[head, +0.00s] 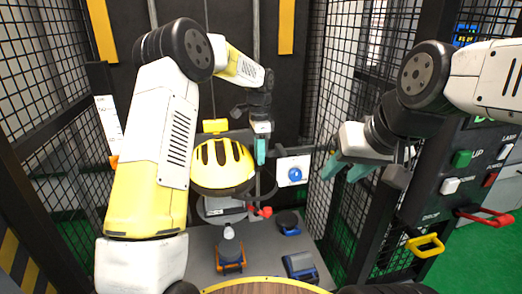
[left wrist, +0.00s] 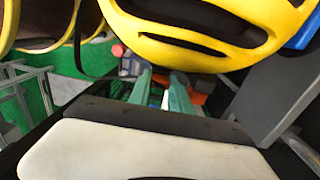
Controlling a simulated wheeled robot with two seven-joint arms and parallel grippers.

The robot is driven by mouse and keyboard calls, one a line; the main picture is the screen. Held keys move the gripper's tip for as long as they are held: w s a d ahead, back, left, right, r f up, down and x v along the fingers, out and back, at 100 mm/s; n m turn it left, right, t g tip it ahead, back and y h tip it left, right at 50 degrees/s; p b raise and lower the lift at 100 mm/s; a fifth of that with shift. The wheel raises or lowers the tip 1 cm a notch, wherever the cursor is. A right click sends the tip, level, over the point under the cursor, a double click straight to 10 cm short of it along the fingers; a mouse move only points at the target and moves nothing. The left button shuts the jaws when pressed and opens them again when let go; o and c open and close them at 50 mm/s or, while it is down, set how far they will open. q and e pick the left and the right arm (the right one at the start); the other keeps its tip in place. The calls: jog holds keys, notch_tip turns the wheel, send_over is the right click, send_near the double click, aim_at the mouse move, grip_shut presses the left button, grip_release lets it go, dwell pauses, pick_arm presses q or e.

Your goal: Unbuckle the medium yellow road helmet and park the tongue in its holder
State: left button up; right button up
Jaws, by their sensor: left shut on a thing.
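The yellow helmet (head: 223,163) with dark vents is mounted upright at the centre. Its yellow shell (left wrist: 215,35) fills the top of the left wrist view. My left gripper (head: 261,150) is just right of the helmet in the head view. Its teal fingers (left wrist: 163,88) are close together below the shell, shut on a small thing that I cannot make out. The strap, buckle and tongue are not clearly visible. My right gripper (head: 345,171) is open and empty, away to the right. I cannot pick out the tongue's holder for certain.
A white panel with a blue knob (head: 294,173) stands right of the helmet. A red part (head: 264,211) is below it. Blue and dark devices (head: 301,266) lie on the grey deck. Mesh cage walls (head: 333,70) and a control panel (head: 478,165) bound the space.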

pick_arm(q)
jog(key=shift+f, duration=0.15)
dwell(0.3)
jog(key=o, duration=1)
jog(key=r, duration=0.7)
jog(key=shift+w+r, duration=0.25)
jog(key=shift+r, duration=0.1)
